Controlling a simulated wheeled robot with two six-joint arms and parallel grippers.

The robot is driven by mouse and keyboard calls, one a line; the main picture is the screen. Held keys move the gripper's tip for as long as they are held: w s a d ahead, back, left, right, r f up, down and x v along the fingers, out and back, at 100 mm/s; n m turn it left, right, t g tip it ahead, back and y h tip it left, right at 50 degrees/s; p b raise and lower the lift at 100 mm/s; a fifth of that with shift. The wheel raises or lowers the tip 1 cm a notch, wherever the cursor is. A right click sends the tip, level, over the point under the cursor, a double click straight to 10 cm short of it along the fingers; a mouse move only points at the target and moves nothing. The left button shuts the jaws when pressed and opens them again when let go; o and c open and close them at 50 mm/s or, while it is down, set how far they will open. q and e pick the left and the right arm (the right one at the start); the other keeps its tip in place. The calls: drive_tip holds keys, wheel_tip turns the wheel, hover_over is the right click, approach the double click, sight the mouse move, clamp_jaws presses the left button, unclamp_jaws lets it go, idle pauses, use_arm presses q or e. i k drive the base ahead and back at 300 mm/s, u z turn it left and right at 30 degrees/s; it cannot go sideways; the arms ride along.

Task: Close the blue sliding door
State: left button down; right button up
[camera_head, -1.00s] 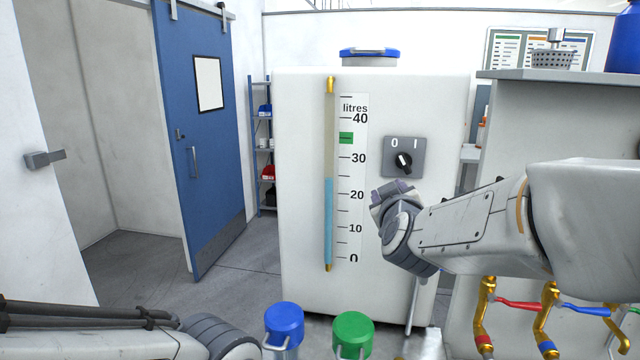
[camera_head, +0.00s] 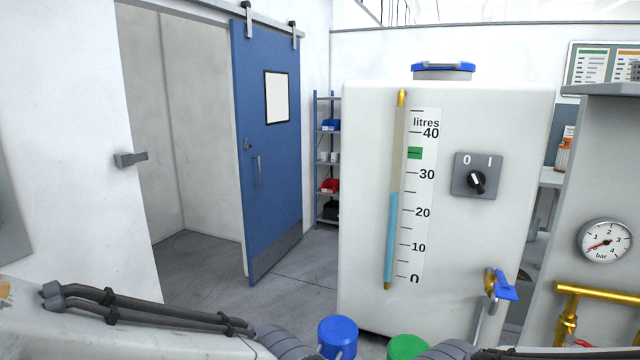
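The blue sliding door (camera_head: 272,185) hangs from an overhead rail and stands to the right of the doorway, which is open. It has a white panel (camera_head: 277,97), a vertical handle (camera_head: 257,170) and a grey kick plate at the bottom. A grey latch piece (camera_head: 130,159) is on the white wall left of the opening. Parts of my two arms show along the bottom edge, well short of the door. Neither gripper's fingers can be seen.
A white tank (camera_head: 450,240) with a litre scale and a rotary switch (camera_head: 478,176) stands right of the door. A blue-capped container (camera_head: 338,335) and a green-capped one (camera_head: 408,347) are at the bottom. Grey floor (camera_head: 200,265) is clear before the doorway.

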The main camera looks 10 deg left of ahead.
sight(266, 64)
drive_tip(key=u, duration=1.15)
drive_tip(key=i, duration=3.6)
drive_tip(key=z, duration=1.7)
drive_tip(key=i, duration=4.4)
drive_tip(key=u, duration=0.05)
